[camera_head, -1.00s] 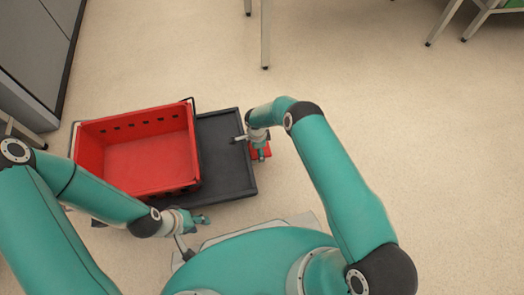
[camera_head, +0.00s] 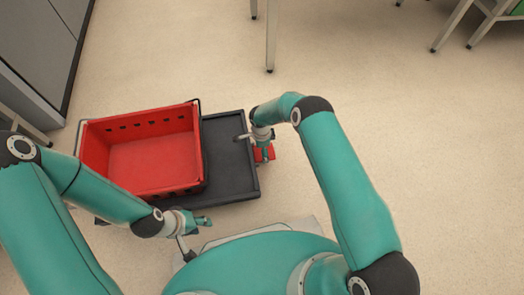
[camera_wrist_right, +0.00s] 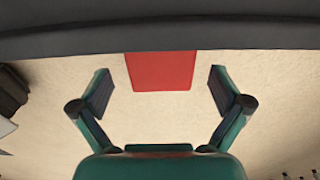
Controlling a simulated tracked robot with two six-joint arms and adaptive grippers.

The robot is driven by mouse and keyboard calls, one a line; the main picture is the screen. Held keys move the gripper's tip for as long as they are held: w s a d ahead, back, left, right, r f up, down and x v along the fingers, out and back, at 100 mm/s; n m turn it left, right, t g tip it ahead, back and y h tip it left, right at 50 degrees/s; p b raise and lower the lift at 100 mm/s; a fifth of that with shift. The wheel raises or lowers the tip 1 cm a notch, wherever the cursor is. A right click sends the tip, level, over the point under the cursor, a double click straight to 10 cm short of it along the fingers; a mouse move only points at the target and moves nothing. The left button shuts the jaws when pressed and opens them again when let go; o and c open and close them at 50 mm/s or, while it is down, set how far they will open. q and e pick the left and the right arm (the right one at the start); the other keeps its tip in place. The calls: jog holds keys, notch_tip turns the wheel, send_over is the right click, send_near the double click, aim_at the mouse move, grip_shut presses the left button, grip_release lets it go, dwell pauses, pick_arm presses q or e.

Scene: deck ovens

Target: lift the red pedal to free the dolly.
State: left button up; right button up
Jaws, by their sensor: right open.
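The dark grey dolly (camera_head: 232,165) stands on the floor, and its edge crosses the top of the right wrist view (camera_wrist_right: 160,38). The red pedal (camera_head: 270,154) sticks out from the dolly's right side. In the right wrist view the flat red pedal (camera_wrist_right: 161,71) lies between and just beyond my fingertips. My right gripper (camera_head: 264,156) is over the pedal and hides part of it. In its wrist view the right gripper (camera_wrist_right: 160,92) is open, with a gap on each side of the pedal. My left gripper (camera_head: 204,221) is by the dolly's near edge; its jaw opening is unclear.
A red crate (camera_head: 150,165) sits on the dolly's left part. A grey cabinet (camera_head: 42,45) stands at the upper left. Metal table legs (camera_head: 270,40) show at the top. The floor (camera_head: 410,140) to the right is clear.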

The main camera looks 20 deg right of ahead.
notch_tip(320, 180, up, 9)
jog(key=shift+a, duration=0.2)
jog(key=shift+w, duration=0.1)
dwell(0.4)
